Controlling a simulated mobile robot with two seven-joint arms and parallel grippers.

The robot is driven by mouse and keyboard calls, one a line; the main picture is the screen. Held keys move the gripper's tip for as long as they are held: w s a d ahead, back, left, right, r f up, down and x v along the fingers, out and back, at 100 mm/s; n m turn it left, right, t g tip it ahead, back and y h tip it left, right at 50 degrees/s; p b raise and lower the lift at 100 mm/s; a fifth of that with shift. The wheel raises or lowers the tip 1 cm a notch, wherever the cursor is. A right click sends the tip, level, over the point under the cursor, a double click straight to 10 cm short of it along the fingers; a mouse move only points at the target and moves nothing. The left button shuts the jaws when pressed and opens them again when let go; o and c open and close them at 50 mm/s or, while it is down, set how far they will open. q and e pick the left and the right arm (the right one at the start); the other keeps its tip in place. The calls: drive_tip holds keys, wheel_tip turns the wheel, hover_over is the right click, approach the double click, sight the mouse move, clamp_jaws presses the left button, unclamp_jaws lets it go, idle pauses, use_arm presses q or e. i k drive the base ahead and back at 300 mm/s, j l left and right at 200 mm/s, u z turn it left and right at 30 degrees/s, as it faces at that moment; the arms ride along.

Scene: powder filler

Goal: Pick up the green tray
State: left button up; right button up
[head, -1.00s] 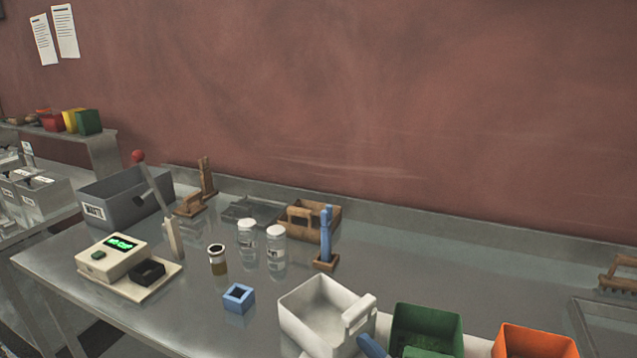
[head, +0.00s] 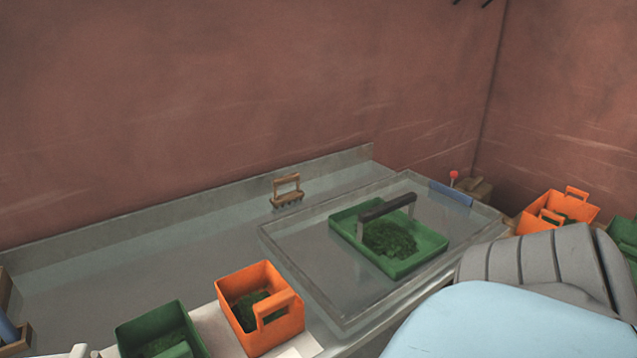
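A shallow green tray (head: 424,260) sits on the sunken metal-framed section at the right of the bench in the head view. It holds dark green crumbly material, and a dark bar handle (head: 386,207) spans above it. The tray is in full view and nothing is touching it from above. A deeper green bin (head: 140,332) with similar contents stands at the lower left, partly cut off by the picture edge.
An orange bin (head: 262,333) with green material stands left of the green tray. A small brown wooden rake-like tool (head: 287,190) stands behind. More orange bins (head: 572,205) are at the far right. The bench's left middle (head: 150,260) is clear.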

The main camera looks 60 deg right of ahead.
sight(398, 244)
drive_tip(key=z, duration=2.3)
drive_tip(key=i+l, duration=0.15)
drive_tip(key=l, duration=0.15)
drive_tip(key=i+l+u, duration=0.1)
drive_tip(key=l, duration=0.25)
drive_tip(key=i+l, duration=0.2)
drive_tip(key=i+l+u, duration=0.15)
drive_tip(key=l, duration=0.3)
drive_tip(key=i+l, duration=0.15)
drive_tip(key=l, duration=0.15)
drive_tip(key=i+l+u, duration=0.1)
drive_tip(key=l, duration=0.25)
